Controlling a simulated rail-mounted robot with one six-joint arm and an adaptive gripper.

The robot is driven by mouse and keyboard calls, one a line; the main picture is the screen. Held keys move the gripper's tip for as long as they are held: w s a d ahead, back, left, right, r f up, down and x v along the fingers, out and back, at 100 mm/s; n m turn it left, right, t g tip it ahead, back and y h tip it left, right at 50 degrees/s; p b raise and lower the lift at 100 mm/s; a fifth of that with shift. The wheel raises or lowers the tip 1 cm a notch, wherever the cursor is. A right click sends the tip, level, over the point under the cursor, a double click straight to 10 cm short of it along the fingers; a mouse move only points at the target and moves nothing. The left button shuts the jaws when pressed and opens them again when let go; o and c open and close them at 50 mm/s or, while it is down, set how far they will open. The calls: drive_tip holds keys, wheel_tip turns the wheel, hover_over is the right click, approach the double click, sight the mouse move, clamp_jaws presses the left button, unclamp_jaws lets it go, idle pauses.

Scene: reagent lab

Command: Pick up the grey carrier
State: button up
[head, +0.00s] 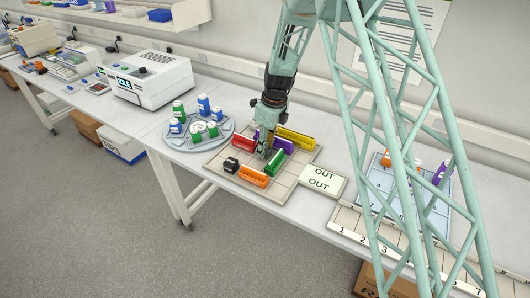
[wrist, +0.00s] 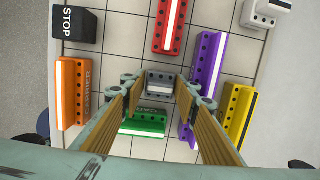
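The grey carrier (wrist: 160,84) is a short block with holes in its top. In the wrist view it sits on the tiled board between my two fingers. My gripper (wrist: 161,87) is open, with one finger on each side of the carrier and a visible gap on both sides. In the head view my gripper (head: 264,153) points down among the coloured carriers, and it largely hides the grey one. I cannot tell the exact height of the fingertips against the carrier.
Close around are the green carrier (wrist: 143,123), purple carrier (wrist: 209,65), red carrier (wrist: 170,25), orange carrier (wrist: 70,92), yellow carrier (wrist: 237,110) and black STOP block (wrist: 75,26). A round rack (head: 184,143) with bottles and an OUT plate (head: 321,181) flank the tiled board (head: 215,163).

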drive_tip(key=shift+c, duration=0.3)
drive_tip(key=c, duration=0.4)
drive_tip(key=shift+r, duration=0.15)
drive_tip(key=shift+r, duration=4.9)
